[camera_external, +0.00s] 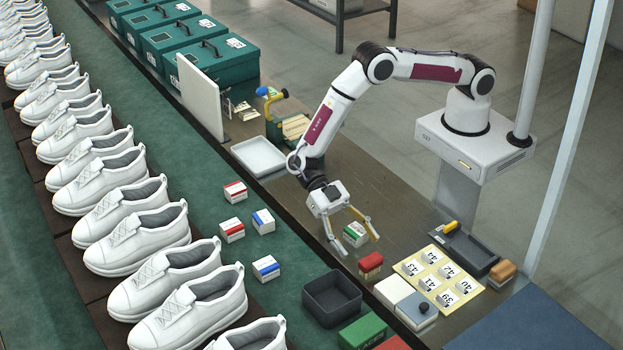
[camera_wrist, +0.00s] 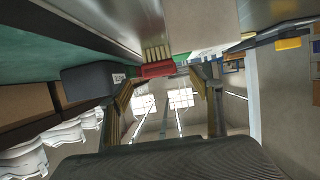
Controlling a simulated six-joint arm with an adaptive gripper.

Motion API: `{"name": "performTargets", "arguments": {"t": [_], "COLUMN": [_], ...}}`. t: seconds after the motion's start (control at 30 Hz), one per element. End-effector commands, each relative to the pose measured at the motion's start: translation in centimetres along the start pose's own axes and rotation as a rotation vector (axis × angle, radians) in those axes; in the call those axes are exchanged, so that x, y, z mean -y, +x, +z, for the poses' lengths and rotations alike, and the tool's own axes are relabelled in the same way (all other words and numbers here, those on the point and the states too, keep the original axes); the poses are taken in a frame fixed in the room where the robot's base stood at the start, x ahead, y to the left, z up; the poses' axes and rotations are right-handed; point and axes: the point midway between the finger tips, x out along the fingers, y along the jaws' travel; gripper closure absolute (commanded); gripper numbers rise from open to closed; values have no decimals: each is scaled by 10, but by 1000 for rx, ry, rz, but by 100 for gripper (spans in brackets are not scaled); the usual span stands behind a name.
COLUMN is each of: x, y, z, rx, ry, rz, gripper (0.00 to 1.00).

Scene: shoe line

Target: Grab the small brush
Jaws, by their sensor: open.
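A small red brush (camera_external: 370,262) stands on the brown bench, just in front of my gripper in the external view. The wrist view shows a red brush (camera_wrist: 158,69) with pale bristles beyond the fingertips, close to the middle. My gripper (camera_external: 358,246) is open, with its fingers spread and nothing held. Its two fingers also show in the wrist view (camera_wrist: 160,88). An orange-brown block, perhaps another brush (camera_external: 502,271), lies at the bench's right side. I cannot tell by name which one is the small brush.
A white and green box (camera_external: 356,234) stands near the fingers. White shoes (camera_external: 135,238) line the left.

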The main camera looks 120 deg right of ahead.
Motion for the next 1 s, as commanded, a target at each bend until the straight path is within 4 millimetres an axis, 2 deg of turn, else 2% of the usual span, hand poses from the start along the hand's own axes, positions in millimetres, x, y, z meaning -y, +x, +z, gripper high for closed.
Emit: {"name": "performTargets", "arguments": {"t": [0.3, 0.77, 1.0], "x": [0, 0, -1], "y": [22, 27, 49], "z": [0, 0, 1], "rx": [0, 0, 0], "ry": [1, 0, 1], "rz": [-1, -1, -2], "gripper": [36, 36, 36]}}
